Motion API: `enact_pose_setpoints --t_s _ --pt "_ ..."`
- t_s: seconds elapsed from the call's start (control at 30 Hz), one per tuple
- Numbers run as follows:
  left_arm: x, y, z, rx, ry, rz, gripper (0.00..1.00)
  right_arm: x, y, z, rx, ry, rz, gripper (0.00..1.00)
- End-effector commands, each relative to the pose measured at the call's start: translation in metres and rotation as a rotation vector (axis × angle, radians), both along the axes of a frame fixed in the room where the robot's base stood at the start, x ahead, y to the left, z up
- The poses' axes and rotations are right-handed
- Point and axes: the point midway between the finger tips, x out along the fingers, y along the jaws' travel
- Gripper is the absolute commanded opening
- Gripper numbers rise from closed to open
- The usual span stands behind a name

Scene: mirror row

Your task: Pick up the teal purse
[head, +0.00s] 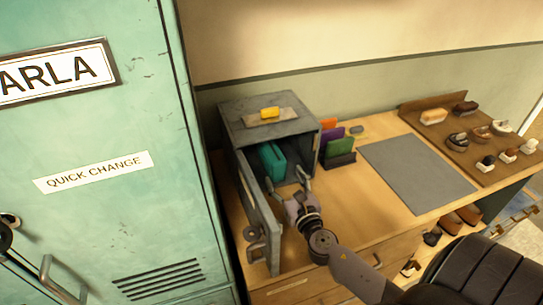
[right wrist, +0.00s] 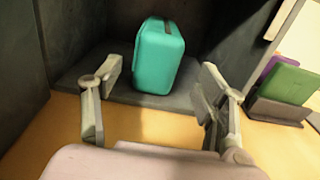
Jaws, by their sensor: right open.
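The teal purse (head: 272,162) stands upright inside a grey metal box (head: 237,134) whose door (head: 262,226) is swung open. In the right wrist view the purse (right wrist: 159,58) stands on the box floor, its dark strip on top. My right gripper (head: 288,182) is at the box opening, in front of the purse. In the right wrist view the right gripper (right wrist: 157,95) is open and empty, with one finger on each side of the purse's line and the purse beyond the fingertips.
A yellow item (head: 269,113) lies on the box. Colored cards or wallets (head: 332,135) stand in a rack right of it. A grey mat (head: 415,174) lies on the desk, with a board of brushes (head: 480,130) beyond. A teal locker (head: 100,150) stands left.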

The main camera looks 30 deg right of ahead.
Motion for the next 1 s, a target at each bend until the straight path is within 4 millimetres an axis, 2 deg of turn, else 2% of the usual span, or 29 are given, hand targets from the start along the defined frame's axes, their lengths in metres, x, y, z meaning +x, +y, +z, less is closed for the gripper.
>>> enact_pose_setpoints --t_s 0.03,0.2,0.3,0.4,0.7,1.0 --pt "0.001 0.0 0.004 0.0 -0.002 0.0 0.4 0.012 -0.003 0.003 0.0 -0.002 -0.001 0.67" --pt "0.02 -0.001 0.008 -0.002 -0.029 0.0 0.4 0.038 -0.009 0.001 0.001 -0.001 -0.001 0.67" --pt "0.035 -0.003 0.01 -0.005 -0.052 0.0 0.4 0.045 -0.01 0.001 0.001 -0.001 -0.001 0.67" --pt "0.04 -0.003 0.012 -0.006 -0.061 -0.001 0.4 0.05 -0.011 0.001 0.002 0.0 0.0 0.67" --pt "0.026 -0.004 0.016 -0.005 -0.039 0.0 0.4 0.091 -0.018 0.003 0.002 0.0 -0.001 0.67" --pt "0.022 -0.004 0.015 -0.006 -0.032 0.001 0.4 0.098 -0.019 0.002 0.002 0.001 0.0 0.67"
